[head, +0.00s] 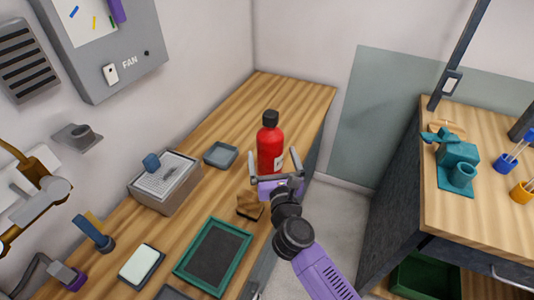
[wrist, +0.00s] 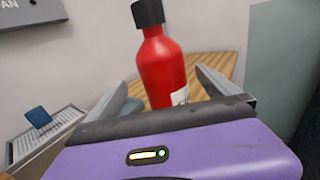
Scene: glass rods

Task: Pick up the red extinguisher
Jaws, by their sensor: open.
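The red extinguisher (head: 270,146) stands upright on the wooden counter near its right edge, with a black cap and a white label low on its side. In the wrist view the red extinguisher (wrist: 163,70) rises between and beyond my fingers, and its base is hidden behind my gripper's body. My gripper (head: 274,165) is open, its two grey fingers spread on the near side of the extinguisher. In the wrist view my gripper (wrist: 165,85) has one finger to each side of the bottle. I cannot tell whether either finger touches it.
A small grey tray (head: 220,155), a box with a grille top (head: 165,182), a brown block (head: 249,205) and a green-framed tray (head: 212,256) lie on the counter (head: 285,93). A second bench (head: 470,215) with teal equipment stands at right, across a floor gap.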

